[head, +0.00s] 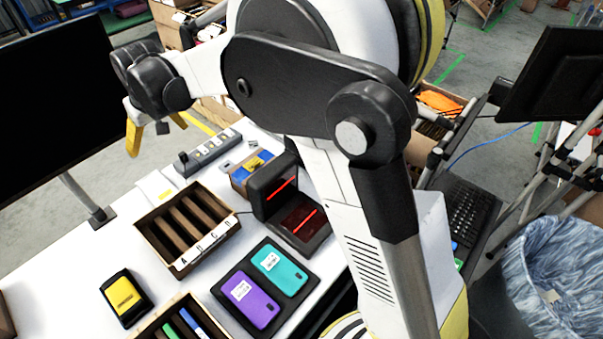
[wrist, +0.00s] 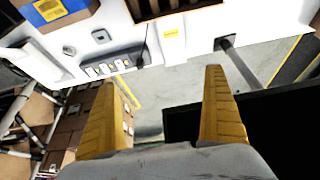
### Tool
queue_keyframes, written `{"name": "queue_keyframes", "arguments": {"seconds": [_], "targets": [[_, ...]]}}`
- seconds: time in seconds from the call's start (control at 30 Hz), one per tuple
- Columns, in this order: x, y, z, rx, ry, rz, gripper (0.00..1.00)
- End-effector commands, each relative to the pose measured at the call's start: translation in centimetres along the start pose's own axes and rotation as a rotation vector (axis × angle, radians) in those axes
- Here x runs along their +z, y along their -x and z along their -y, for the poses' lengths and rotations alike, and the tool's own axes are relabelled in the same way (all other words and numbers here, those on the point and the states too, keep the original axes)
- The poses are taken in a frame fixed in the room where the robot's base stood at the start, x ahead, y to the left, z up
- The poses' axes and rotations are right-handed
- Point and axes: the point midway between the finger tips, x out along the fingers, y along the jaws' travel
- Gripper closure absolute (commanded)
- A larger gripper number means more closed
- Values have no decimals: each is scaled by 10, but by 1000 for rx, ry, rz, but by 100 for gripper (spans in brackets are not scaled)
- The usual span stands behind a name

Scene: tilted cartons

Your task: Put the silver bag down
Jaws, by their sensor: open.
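I see no silver bag in either view. My gripper (head: 157,133) is at the upper left in the head view, above the far edge of the white table (head: 60,250). In the wrist view my gripper (wrist: 163,80) shows two yellow fingers spread apart, with nothing between them. Grey floor and the table's edge show beyond the fingertips.
A divided carton (head: 188,228), a black scanner (head: 275,190), a tray with a teal phone (head: 280,266) and a purple phone (head: 252,301), and a yellow-black box (head: 125,297) stand on the table. A monitor (head: 60,110) is close left of my gripper. A lined bin (head: 550,280) stands right.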

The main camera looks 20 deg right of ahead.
Motion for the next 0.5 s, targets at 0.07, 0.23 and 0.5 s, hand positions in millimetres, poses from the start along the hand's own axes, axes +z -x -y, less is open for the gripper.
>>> {"name": "queue_keyframes", "arguments": {"seconds": [0.07,0.23,0.5], "targets": [[22,41,-29,17,-38,-17,0],[80,113,-77,55,-113,-60,0],[201,185,-123,121,-228,-127,0]]}}
